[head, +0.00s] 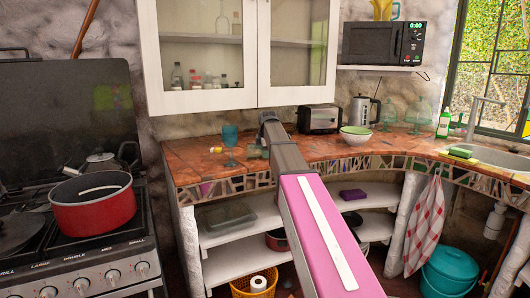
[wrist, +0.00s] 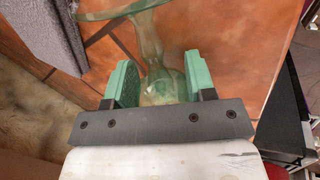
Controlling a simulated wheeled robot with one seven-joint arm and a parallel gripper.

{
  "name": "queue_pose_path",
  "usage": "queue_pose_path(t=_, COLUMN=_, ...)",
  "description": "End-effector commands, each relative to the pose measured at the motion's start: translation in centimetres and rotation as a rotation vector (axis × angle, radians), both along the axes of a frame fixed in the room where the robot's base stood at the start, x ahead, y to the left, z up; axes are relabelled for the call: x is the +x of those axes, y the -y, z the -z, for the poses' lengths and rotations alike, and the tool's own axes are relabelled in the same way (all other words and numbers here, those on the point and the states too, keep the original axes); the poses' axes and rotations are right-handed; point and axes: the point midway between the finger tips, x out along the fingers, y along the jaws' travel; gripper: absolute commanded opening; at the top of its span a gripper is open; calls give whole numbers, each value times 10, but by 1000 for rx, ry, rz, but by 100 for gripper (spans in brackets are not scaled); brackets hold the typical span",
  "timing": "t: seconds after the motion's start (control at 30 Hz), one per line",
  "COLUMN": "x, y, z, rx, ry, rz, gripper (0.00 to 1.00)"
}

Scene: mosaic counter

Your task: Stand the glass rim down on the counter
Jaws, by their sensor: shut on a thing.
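In the wrist view a clear green stemmed glass (wrist: 149,40) lies between the two green fingers of my gripper (wrist: 160,84). The fingers are shut on its rounded part. Its stem runs up the picture to a wide, flat end at the top, partly cut off by the frame. The orange-brown mosaic counter (wrist: 225,38) is behind it. In the head view the counter (head: 330,147) runs along the wall. My arm hides most of my gripper there, and I cannot tell the held glass's tilt or whether it touches the counter.
A teal goblet (head: 230,140) stands upright near the counter's left end, with a small yellow-capped item (head: 215,149) beside it. A toaster (head: 319,119), kettle (head: 363,110) and bowl (head: 356,138) stand farther right. The stove with a red pot (head: 95,208) is at left.

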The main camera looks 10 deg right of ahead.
Motion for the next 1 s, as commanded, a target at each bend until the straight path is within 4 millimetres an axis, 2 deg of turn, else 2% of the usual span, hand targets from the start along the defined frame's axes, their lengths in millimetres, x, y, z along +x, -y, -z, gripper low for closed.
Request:
queue_pose_path(t=0.07, x=0, y=0, z=0, rx=0, ry=0, rz=0, gripper=30)
queue_pose_path(t=0.1, x=0, y=0, z=-1, rx=0, ry=1, rz=0, gripper=26)
queue_pose_path(t=0.33, x=0, y=0, z=-5, rx=0, ry=1, rz=0, gripper=26)
queue_pose_path(t=1.0, x=0, y=0, z=-39, rx=0, ry=2, rz=0, gripper=26)
